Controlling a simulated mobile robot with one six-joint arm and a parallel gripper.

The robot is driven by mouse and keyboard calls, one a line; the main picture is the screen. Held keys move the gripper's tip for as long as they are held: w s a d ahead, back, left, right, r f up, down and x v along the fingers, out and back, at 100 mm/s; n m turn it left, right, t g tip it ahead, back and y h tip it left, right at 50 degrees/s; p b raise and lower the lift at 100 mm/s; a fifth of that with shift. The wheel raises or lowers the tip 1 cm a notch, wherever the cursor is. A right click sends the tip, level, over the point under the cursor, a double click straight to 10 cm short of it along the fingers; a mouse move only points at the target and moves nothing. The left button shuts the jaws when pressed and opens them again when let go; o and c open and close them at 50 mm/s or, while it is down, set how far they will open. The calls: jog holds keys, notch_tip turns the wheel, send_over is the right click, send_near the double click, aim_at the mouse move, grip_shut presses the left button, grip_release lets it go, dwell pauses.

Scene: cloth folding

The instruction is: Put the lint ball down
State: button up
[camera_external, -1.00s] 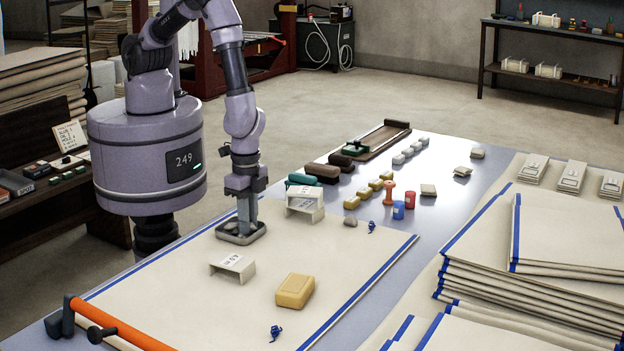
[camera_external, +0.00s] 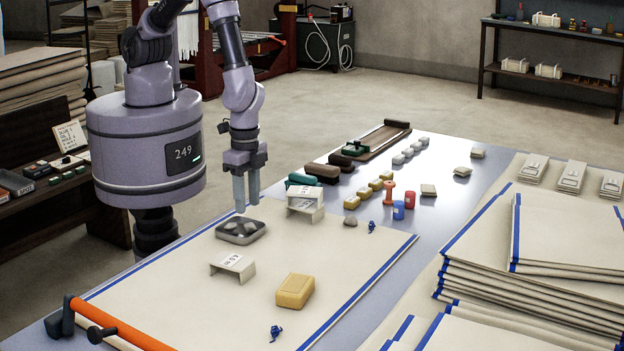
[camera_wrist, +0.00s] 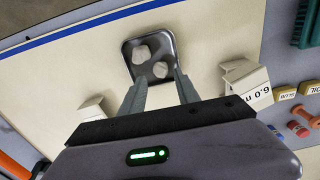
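A grey metal tray (camera_external: 225,236) sits on the cream cloth (camera_external: 180,290), and it also shows in the wrist view (camera_wrist: 130,66). Two pale grey lint balls lie in it: one (camera_wrist: 141,54) towards the top left, the other (camera_wrist: 160,69) lower right. In the external view the lint (camera_external: 242,227) is small and hard to separate. My gripper (camera_external: 246,204) is just above the tray with its fingers apart and nothing between them. In the wrist view its fingertips (camera_wrist: 160,80) point at the tray. Another grey lump (camera_external: 350,221) lies near the cloth's right edge.
Folded number cards (camera_external: 305,210) stand right of the tray, and another (camera_external: 232,267) stands in front. A yellow block (camera_external: 295,291) and blue thread tangles (camera_external: 275,333) lie on the cloth. Small blocks and spools (camera_external: 398,210) line the table behind. The cloth's left part is clear.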

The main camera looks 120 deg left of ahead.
jog(key=s+a+r+m+t+p, duration=0.1)
jog(key=a+r, duration=0.2)
jog(key=r, duration=0.9)
jog(key=s+a+r+m+t+p, duration=0.1)
jog(key=s+a+r, duration=0.1)
jog(key=r, duration=1.1)
jog(key=s+a+r+m+t+y, duration=0.1)
jog(key=s+a+r+t, duration=0.1)
jog(key=s+a+r, duration=0.2)
jog(key=s+a+r+m+t+y, duration=0.1)
jog(key=s+a+r, duration=0.2)
jog(key=s+r, duration=0.5)
jog(key=s, duration=0.2)
jog(key=shift+s+a+r+t, duration=0.2)
jog(key=shift+s+a+t, duration=0.15)
jog(key=shift+s+t, duration=0.05)
